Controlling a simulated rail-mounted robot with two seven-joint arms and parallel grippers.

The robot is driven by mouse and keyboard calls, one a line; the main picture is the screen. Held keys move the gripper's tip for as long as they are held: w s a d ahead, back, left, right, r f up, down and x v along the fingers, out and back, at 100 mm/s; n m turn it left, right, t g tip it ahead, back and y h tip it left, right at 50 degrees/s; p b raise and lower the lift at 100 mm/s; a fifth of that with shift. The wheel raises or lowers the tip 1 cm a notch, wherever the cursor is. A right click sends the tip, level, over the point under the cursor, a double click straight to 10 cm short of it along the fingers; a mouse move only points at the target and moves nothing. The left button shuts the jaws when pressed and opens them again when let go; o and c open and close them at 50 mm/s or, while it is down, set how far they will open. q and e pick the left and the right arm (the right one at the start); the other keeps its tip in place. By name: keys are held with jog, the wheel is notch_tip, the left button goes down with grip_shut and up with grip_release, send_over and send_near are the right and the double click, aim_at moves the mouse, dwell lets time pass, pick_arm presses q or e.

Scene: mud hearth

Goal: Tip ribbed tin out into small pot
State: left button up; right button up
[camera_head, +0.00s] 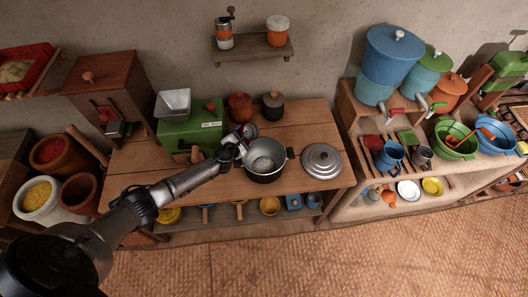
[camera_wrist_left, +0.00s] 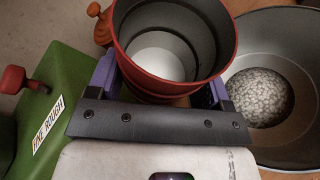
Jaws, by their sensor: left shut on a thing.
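The ribbed tin (camera_wrist_left: 175,45) has a red rim and a dark ribbed inside. It sits between the purple-padded fingers of my left gripper (camera_wrist_left: 165,90), which is shut on it. Its mouth faces the wrist camera; the floor inside looks pale and smooth. In the head view the tin (camera_head: 250,130) shows small beside my left gripper (camera_head: 239,143), at the far left rim of the small pot (camera_head: 266,174). The pot stands on the wooden table and holds a pale, grainy mound. It also shows in the wrist view (camera_wrist_left: 290,140), right of the tin. My right gripper is out of view.
A green box (camera_head: 190,128) with a metal hopper stands left of the pot. An orange jar (camera_head: 240,106) and a dark jar (camera_head: 273,105) stand behind. A metal lid (camera_head: 322,161) lies right of the pot. The table's front right is clear.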

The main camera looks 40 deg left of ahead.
pick_arm(q)
jog(key=shift+n+h, duration=0.4)
jog(key=shift+n, duration=0.3)
jog(key=r+p, duration=0.1)
jog(key=a+r+p, duration=0.1)
jog(key=r, duration=0.1)
jog(key=r+p, duration=0.2)
jog(key=shift+a, duration=0.25)
jog(key=shift+a+n+h, duration=0.35)
jog(key=shift+n+h, duration=0.05)
jog(key=shift+a+r+n+h, duration=0.25)
jog(key=shift+a+n+h, duration=0.3)
jog(key=shift+n, duration=0.25)
jog(key=shift+a+r+n+h+p, duration=0.25)
jog(key=shift+r+n+h+p, duration=0.1)
jog(key=shift+r+p, duration=0.2)
jog(key=shift+a+r+n+h+p, duration=0.2)
jog(key=shift+r+n+p, duration=0.15)
jog(key=shift+r+p, duration=0.15)
